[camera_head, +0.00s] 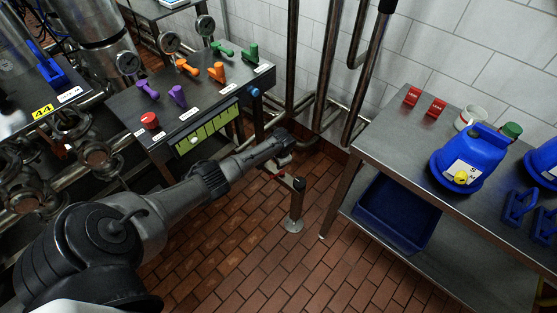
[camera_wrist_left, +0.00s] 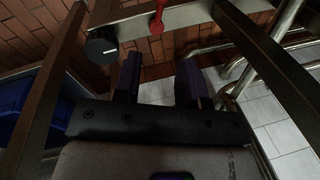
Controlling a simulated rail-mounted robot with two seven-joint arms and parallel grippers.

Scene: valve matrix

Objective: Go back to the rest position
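My left arm (camera_head: 150,215) reaches in from the lower left of the head view, past the front of the valve console. Its gripper (camera_head: 284,165) is over the brick floor, near the top of a short metal post (camera_head: 297,203). In the left wrist view the two dark fingers (camera_wrist_left: 160,82) stand apart with nothing between them. Beyond the fingertips are a black round knob (camera_wrist_left: 101,46) with a white mark and a red lever (camera_wrist_left: 157,17) on a metal bar. The fingers appear apart from both. My right gripper is in neither view.
The console (camera_head: 185,105) carries purple, orange and green handles and a red button (camera_head: 149,120). A steel table (camera_head: 385,137) at the right holds a blue canister (camera_head: 468,158), with a blue bin (camera_head: 395,215) below. Pipes run along the wall.

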